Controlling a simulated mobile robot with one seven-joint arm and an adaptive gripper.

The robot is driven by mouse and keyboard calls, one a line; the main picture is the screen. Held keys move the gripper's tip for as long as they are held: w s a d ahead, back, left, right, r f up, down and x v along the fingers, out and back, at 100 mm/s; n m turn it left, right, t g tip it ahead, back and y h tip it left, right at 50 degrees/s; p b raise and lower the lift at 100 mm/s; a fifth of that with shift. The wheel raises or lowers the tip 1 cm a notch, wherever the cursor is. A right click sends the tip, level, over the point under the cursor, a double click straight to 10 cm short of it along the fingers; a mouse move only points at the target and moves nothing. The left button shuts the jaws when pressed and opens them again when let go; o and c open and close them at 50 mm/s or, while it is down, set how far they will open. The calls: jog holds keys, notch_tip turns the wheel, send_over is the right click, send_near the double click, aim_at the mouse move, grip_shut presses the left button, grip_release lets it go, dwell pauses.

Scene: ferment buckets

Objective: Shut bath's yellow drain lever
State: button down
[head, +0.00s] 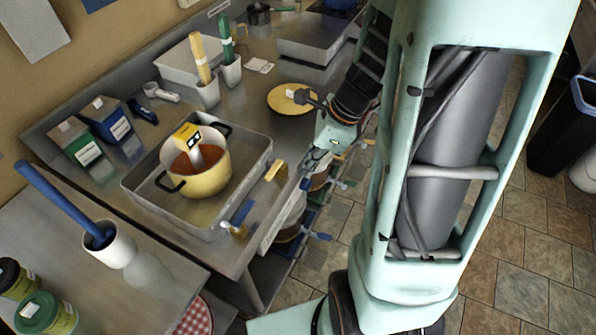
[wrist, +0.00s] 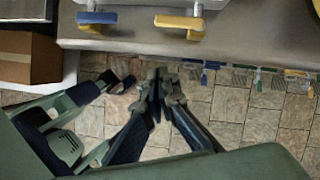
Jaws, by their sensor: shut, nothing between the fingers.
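The bath (head: 255,160) is a steel basin on the counter, with a yellow pot (head: 212,183) standing in it. Its yellow drain lever (head: 277,170) sits at the counter's front edge; in the wrist view the yellow lever (wrist: 180,22) lies sideways, along that edge. A blue lever (head: 241,214) is to its left, also lying along the edge in the wrist view (wrist: 97,18). My gripper (head: 308,162) is just right of the yellow lever in the head view. In the wrist view my gripper (wrist: 160,84) is shut and empty, below and apart from the lever.
Blue and green tap handles (head: 318,236) stick out below the counter's front edge. A cardboard box (wrist: 28,57) is at the left in the wrist view. A yellow plate (head: 291,99) and cups with green and yellow handles stand farther back. Tiled floor (head: 515,250) is open at right.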

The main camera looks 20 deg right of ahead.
jog(key=shift+s+v, duration=0.2)
jog(key=shift+v, duration=1.35)
jog(key=shift+w+a, duration=0.1)
